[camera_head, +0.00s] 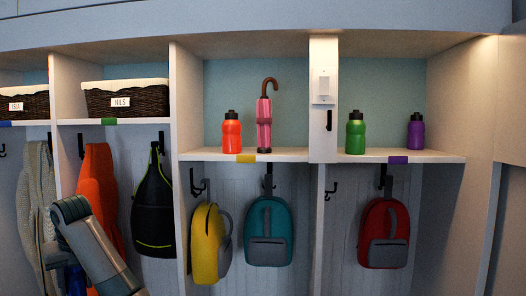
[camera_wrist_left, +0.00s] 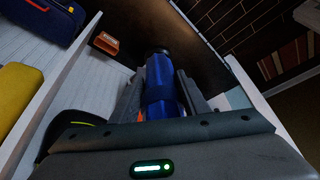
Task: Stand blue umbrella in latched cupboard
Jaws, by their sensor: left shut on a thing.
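My left gripper (camera_wrist_left: 165,95) is shut on a blue, roughly cylindrical thing with a dark end (camera_wrist_left: 158,90), which I take to be the blue umbrella; no hooked handle shows on it. In the head view my left arm comes in at the lower left, and a bit of blue (camera_head: 76,280) shows beside it, low in front of the cubbies. I cannot clearly make out the latched cupboard; a narrow white post (camera_head: 323,140) carries a small white plate (camera_head: 323,86) and a black hook or handle. My right gripper is not in view.
A shelf holds an orange bottle (camera_head: 231,130), a pink umbrella (camera_head: 264,122), a green bottle (camera_head: 355,134) and a purple bottle (camera_head: 416,132). Wicker baskets (camera_head: 127,98) stand at left. Backpacks in yellow (camera_head: 205,245), teal (camera_head: 268,225) and red (camera_head: 384,230) hang below. An orange garment (camera_head: 97,190) hangs near my left arm.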

